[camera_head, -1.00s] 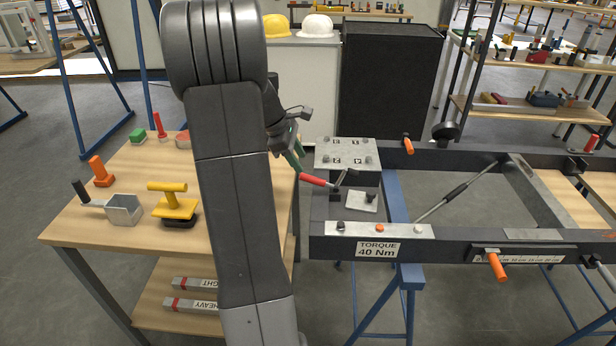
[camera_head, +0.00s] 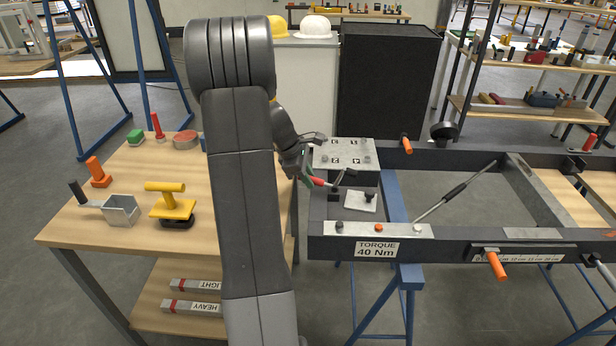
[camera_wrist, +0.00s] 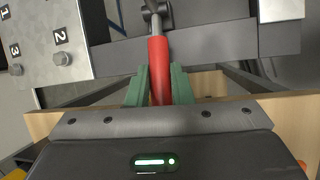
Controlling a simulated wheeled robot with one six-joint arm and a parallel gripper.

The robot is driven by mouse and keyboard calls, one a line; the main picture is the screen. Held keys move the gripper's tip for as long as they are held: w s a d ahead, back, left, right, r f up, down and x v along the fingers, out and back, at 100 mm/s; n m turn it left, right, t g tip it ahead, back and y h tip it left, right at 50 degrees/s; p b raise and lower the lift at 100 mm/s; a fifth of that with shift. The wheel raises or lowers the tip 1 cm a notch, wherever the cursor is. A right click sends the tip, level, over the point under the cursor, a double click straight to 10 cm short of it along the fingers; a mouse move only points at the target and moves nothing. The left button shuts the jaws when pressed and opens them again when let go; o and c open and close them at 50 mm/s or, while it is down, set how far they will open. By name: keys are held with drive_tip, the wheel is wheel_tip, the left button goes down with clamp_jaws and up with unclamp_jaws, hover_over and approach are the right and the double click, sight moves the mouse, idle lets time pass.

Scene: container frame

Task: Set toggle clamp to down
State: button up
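The toggle clamp (camera_head: 360,202) sits on the dark frame's near left corner, with a light metal base plate and a dark linkage. Its red handle (camera_head: 319,182) points left from the linkage, out past the frame's edge, tilted slightly up. My gripper (camera_head: 309,178) is at the handle's outer end. In the wrist view the red handle (camera_wrist: 158,60) runs between the green fingers of my gripper (camera_wrist: 160,78), which lie close along both sides with no clear gap. The handle's outer end is between the fingers.
A numbered bolt plate (camera_head: 345,154) lies just behind the clamp. A strip marked by a torque label (camera_head: 376,249) is in front. A wooden table (camera_head: 100,230) with tools stands left. A diagonal strut (camera_head: 455,193) rises to the right of the clamp.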

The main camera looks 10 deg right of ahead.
sight(317, 179)
clamp_jaws()
drive_tip(key=shift+r, duration=0.15)
